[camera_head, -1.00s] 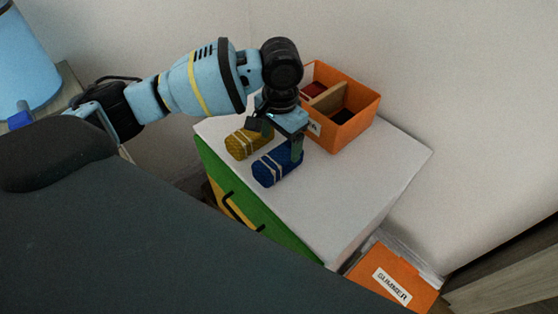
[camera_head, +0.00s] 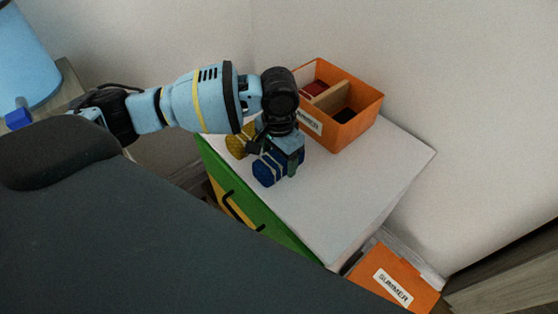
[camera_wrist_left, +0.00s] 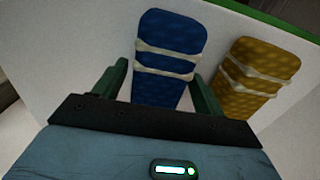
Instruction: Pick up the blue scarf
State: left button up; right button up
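The blue scarf (camera_head: 265,174) is a rolled bundle with pale bands, lying on the white top of a cabinet (camera_head: 345,205). My left gripper (camera_head: 276,160) is over it, pointing down. In the left wrist view the blue scarf (camera_wrist_left: 168,55) lies between the two open green fingers (camera_wrist_left: 160,85), one on each side. A gap shows beside the left finger; the right finger is very close to the scarf. The scarf's near end is hidden behind the gripper body. My right gripper is not in view.
A yellow rolled bundle (camera_head: 237,144) lies right beside the blue scarf; it shows at right in the left wrist view (camera_wrist_left: 258,78). An orange divided box (camera_head: 352,130) stands at the cabinet's back. Another orange box (camera_head: 395,285) is below. The cabinet's right part is clear.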

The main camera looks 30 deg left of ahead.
pick_arm(q)
jog(key=c, duration=0.8)
jog(key=shift+c, duration=0.2)
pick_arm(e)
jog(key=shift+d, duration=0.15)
pick_arm(q)
jog(key=shift+r, duration=0.1)
